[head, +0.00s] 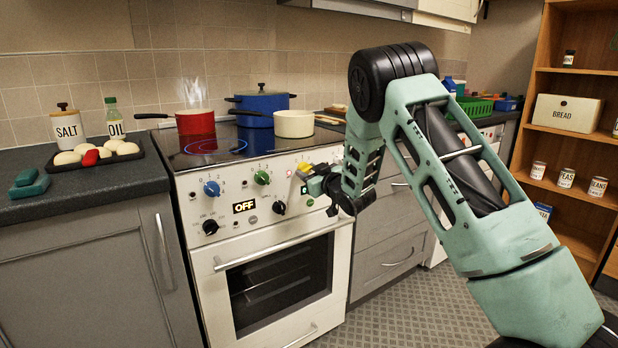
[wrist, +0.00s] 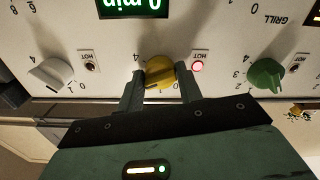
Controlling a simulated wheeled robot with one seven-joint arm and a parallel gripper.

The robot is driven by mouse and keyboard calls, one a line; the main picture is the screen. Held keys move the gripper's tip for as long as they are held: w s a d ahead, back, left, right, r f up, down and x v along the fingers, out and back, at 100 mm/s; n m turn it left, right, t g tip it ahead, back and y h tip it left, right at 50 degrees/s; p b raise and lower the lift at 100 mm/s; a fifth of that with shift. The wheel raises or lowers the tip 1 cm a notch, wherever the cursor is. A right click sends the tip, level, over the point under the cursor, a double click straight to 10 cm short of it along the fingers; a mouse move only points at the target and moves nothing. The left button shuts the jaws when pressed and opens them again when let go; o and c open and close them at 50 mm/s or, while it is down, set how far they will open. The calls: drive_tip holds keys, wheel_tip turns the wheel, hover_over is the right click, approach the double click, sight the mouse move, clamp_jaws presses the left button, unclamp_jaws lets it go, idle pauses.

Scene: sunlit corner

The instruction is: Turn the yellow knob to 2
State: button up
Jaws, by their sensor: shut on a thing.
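The yellow knob (wrist: 160,72) is on the white oven's control panel, between a white knob (wrist: 52,74) and a green knob (wrist: 266,75) in the wrist view. My gripper (wrist: 160,84) is shut on it, one dark finger on each side. A 4 is printed to its upper left, and 0 and 1 show at its lower right. My fingers cover part of its scale, and I cannot tell the exact setting it points to. In the head view my gripper (head: 310,178) is at the right part of the panel, and my wrist hides much of the knob area.
A lit red HOT lamp (wrist: 198,66) is beside the yellow knob. The green display (wrist: 133,5) reads 0 min. The blue knob (head: 211,188) and the OFF display (head: 244,206) are further left. A red pan (head: 195,123), a blue pot (head: 262,104) and a cream pot (head: 294,124) stand on the hob above.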

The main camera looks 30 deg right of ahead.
drive_tip(key=n+b, duration=0.3)
drive_tip(key=n, duration=0.2)
drive_tip(key=shift+f, duration=0.1)
idle(0.4)
drive_tip(key=o, duration=1)
drive_tip(key=s, duration=1.7)
drive_tip(key=shift+s+d, duration=0.2)
drive_tip(key=shift+d, duration=0.15)
